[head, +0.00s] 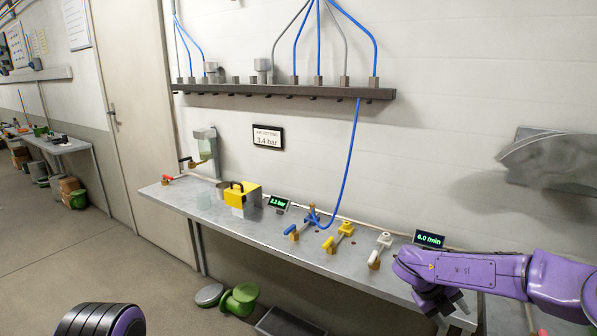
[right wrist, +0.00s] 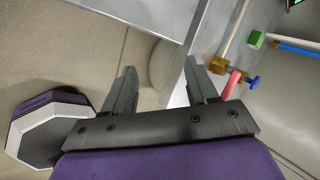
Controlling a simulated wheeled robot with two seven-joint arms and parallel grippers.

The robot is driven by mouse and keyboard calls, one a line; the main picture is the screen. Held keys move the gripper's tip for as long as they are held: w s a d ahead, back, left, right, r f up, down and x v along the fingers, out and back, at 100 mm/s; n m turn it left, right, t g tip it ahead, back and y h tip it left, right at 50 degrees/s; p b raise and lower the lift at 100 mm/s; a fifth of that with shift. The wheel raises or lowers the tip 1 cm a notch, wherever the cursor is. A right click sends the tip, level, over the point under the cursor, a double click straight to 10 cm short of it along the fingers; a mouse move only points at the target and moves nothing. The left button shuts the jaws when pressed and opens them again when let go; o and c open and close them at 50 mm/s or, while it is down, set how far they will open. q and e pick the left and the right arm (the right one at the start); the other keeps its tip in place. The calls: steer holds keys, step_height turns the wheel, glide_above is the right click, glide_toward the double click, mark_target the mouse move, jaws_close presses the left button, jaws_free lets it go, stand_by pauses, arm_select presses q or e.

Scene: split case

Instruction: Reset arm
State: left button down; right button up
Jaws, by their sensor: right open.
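My right arm comes in from the right in the head view, purple, above the right end of the bench. My right gripper (head: 447,306) is dark grey and points down past the bench's front edge. In the right wrist view its two fingers stand apart and the gripper (right wrist: 160,85) is empty. The bench edge and pale floor lie beyond the fingers. My left gripper is outside the head view; only a dark and purple part of my own body shows at the bottom left.
The grey bench (head: 215,205) carries a yellow box (head: 243,195), a blue valve (head: 297,231), a yellow valve (head: 338,237), a white valve (head: 381,250) and a flow display (head: 429,239) near my right arm. A green reel (head: 240,298) lies on the floor. A blue hose (head: 350,150) hangs down.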

steer(key=s+a+f+n+t, duration=0.2)
steer(key=s+f+n+t, duration=0.1)
steer(key=s+f+n, duration=0.55)
steer(key=s+a+f+n+t, duration=0.25)
steer(key=s+f+n, duration=0.25)
steer(key=f+n, duration=0.55)
steer(key=s+f+n+g+y, duration=0.1)
steer(key=s+n, duration=0.3)
steer(key=s, duration=0.7)
steer(key=s+a+f+n+g+y, duration=0.1)
steer(key=s+f+n+y, duration=0.2)
steer(key=s, duration=0.8)
steer(key=f+n, duration=0.1)
steer(key=n, duration=0.1)
steer(key=shift+s+a+f+n, duration=0.2)
steer(key=shift+s+a+n, duration=0.1)
steer(key=shift+w, duration=0.1)
